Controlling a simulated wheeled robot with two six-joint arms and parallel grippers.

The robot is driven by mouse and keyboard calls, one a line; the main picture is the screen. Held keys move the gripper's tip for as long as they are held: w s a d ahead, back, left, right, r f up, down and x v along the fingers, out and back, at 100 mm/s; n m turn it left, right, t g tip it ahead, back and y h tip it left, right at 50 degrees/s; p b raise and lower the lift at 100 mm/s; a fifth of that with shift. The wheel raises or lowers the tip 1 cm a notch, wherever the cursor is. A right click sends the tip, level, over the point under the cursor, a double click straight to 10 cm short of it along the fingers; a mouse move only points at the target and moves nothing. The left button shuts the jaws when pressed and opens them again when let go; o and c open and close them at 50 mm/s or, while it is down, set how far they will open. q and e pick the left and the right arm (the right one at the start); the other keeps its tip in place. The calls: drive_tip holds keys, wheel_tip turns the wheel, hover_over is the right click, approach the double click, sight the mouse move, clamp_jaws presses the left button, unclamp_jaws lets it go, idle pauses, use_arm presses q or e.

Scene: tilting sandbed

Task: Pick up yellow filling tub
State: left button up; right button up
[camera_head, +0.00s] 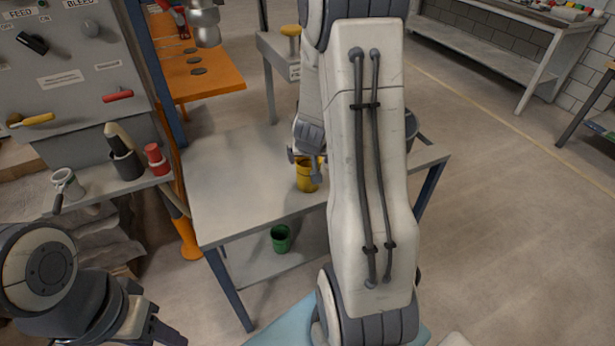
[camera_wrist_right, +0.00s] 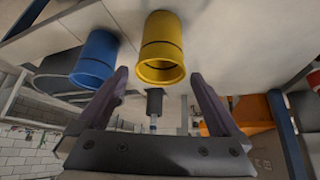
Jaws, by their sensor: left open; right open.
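My right gripper (camera_head: 307,160) is open at the tub, and my right arm hides part of this area. In the right wrist view, the yellow tub (camera_wrist_right: 162,50) shows ahead, between the spread fingers of my right gripper (camera_wrist_right: 160,74). The fingers appear empty, and contact with the tub cannot be told. My left gripper (camera_head: 165,334) is open at the bottom left of the head view, well away from the tub.
A blue tub (camera_wrist_right: 94,58) stands beside the yellow one in the wrist view. A green tub (camera_head: 281,238) is on the lower shelf. A control panel and small shelf with a portafilter (camera_head: 67,184) stand left. The table left of the yellow tub is clear.

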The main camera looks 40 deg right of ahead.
sight(308, 166)
drive_tip(key=b+x, duration=0.2)
drive_tip(key=x, duration=0.6)
drive_tip(key=shift+a, duration=0.1)
drive_tip(key=c, duration=1)
